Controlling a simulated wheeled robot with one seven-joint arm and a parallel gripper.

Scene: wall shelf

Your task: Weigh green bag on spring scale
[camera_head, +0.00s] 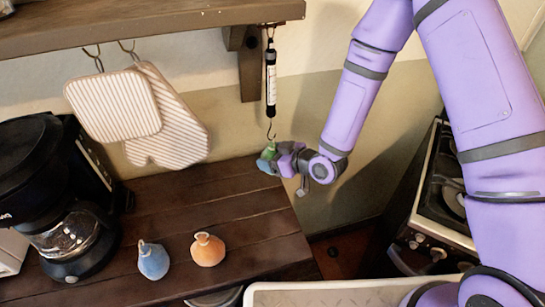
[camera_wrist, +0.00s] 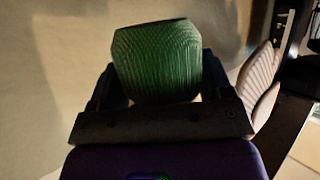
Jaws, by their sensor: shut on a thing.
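The green bag (camera_head: 268,152) is between the fingers of my gripper (camera_head: 269,160), just below the hook of the spring scale (camera_head: 270,85). In the wrist view the green bag (camera_wrist: 158,62) fills the space between both fingers of my gripper (camera_wrist: 158,85). The black and white spring scale hangs upright from the shelf bracket. Its lower hook (camera_head: 270,130) is very close to the top of the bag. I cannot tell whether the hook touches or catches the bag.
A blue bag (camera_head: 153,261) and an orange bag (camera_head: 207,249) stand on the wooden counter (camera_head: 230,195). A coffee maker (camera_head: 62,205) is at the left. A striped pot holder (camera_head: 112,106) and mitt (camera_head: 170,120) hang under the shelf (camera_head: 140,22). A stove (camera_head: 440,190) is at the right.

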